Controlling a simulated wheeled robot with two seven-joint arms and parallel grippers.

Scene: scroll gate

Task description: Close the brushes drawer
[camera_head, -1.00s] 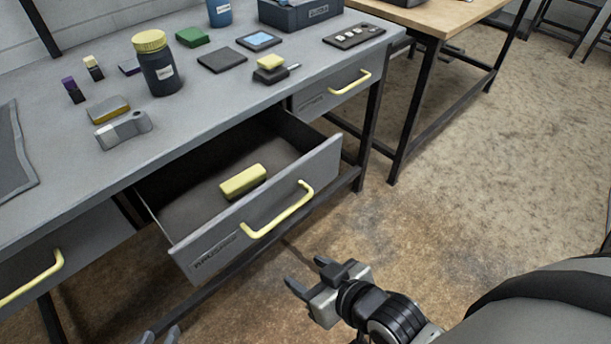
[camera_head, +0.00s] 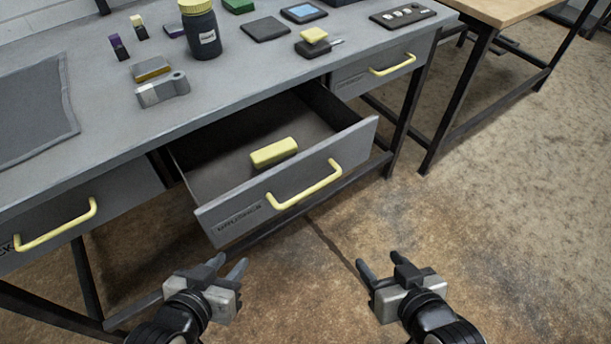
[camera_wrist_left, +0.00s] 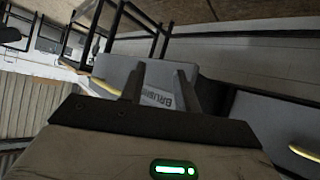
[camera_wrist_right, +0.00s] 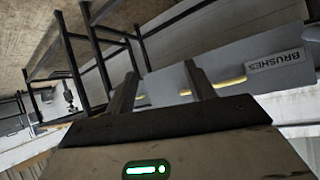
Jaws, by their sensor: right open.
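The brushes drawer (camera_head: 237,219) is the middle drawer of the grey workbench and is pulled out, with a yellow bar handle (camera_head: 304,187) on its front. A yellow block (camera_head: 273,152) lies inside it. The "BRUSHES" label (camera_wrist_right: 275,65) reads clearly in the right wrist view and partly in the left wrist view (camera_wrist_left: 158,97). My left gripper (camera_head: 229,267) is open and empty, in front of and below the drawer front's left part. My right gripper (camera_head: 382,268) is open and empty, in front of and below the drawer's right end. Neither touches the drawer.
Closed drawers with yellow handles sit at left (camera_head: 56,225) and right (camera_head: 392,64). On the bench top (camera_head: 105,130) are a dark jar (camera_head: 203,36), a grey clamp-like tool (camera_head: 163,90) and small blocks. A wooden table (camera_head: 497,10) stands at the right. The floor before the drawer is clear.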

